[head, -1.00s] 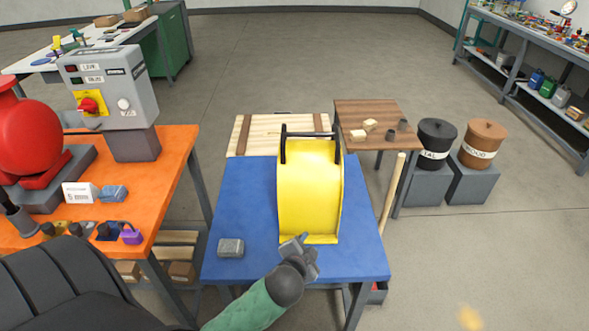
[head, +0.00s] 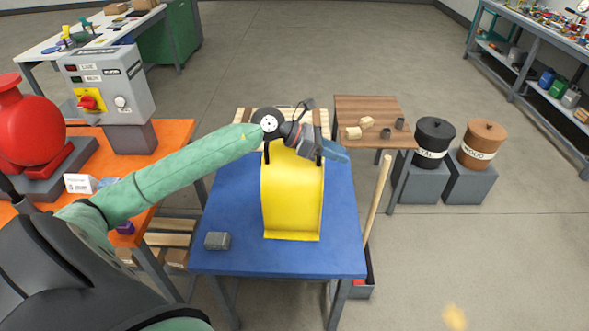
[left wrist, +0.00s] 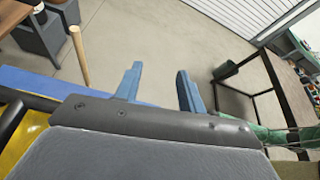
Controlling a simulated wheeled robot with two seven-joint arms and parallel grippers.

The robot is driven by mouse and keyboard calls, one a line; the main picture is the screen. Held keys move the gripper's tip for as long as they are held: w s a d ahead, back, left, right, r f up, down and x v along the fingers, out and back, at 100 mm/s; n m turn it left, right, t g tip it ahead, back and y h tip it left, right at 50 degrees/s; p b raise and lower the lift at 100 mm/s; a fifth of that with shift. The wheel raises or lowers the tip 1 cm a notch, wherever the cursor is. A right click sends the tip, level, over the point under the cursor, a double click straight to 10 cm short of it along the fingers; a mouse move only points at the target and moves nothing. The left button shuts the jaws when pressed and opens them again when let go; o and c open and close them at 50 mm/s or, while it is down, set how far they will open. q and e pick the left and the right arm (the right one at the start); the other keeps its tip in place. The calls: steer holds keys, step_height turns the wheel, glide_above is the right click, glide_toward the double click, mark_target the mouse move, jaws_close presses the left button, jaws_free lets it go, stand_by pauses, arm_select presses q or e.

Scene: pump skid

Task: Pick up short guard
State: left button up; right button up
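The short guard is a yellow curved cover (head: 292,200) with a black bar handle at its far top. It stands on the blue table (head: 232,262) in the head view. My left arm reaches across from the left, and my left gripper (head: 335,150) is above the guard's far right side, hiding part of the handle. In the left wrist view the two blue fingers (left wrist: 157,88) are spread apart with nothing between them. A yellow edge of the guard (left wrist: 22,140) shows at the lower left there. My right gripper is not in view.
A grey block (head: 217,241) lies on the blue table's front left. An orange bench (head: 176,135) with a red pump and control box stands left. A wooden side table (head: 372,105) stands behind right, beside black (head: 433,140) and brown bins (head: 482,142). A wooden pole (head: 377,198) stands at the table's right.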

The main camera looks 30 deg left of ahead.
arm_select(q)
steer(key=w+a+r+m+g+y+p, duration=0.15)
steer(key=a+y, duration=0.25)
steer(key=a, duration=0.5)
steer(key=a+r+m+g+y, duration=0.15)
steer(key=a+y, duration=0.35)
steer(key=a, duration=0.5)
steer(key=shift+n+t, duration=0.3)
steer(key=shift+t, duration=0.1)
steer(key=p+x, duration=0.2)
steer(key=w+p+x, duration=0.1)
steer(key=p+x, duration=0.1)
steer(key=shift+d+f, duration=0.1)
steer(key=shift+d, duration=0.05)
steer(key=shift+p+x, duration=0.5)
steer(key=shift+x, duration=0.35)
steer(key=shift+f, duration=0.25)
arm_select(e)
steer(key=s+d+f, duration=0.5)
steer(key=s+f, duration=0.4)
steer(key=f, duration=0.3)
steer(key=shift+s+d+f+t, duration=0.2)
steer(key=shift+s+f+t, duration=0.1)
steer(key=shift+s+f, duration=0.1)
arm_select(q)
steer(key=shift+f+b, duration=0.25)
steer(key=shift+b, duration=0.45)
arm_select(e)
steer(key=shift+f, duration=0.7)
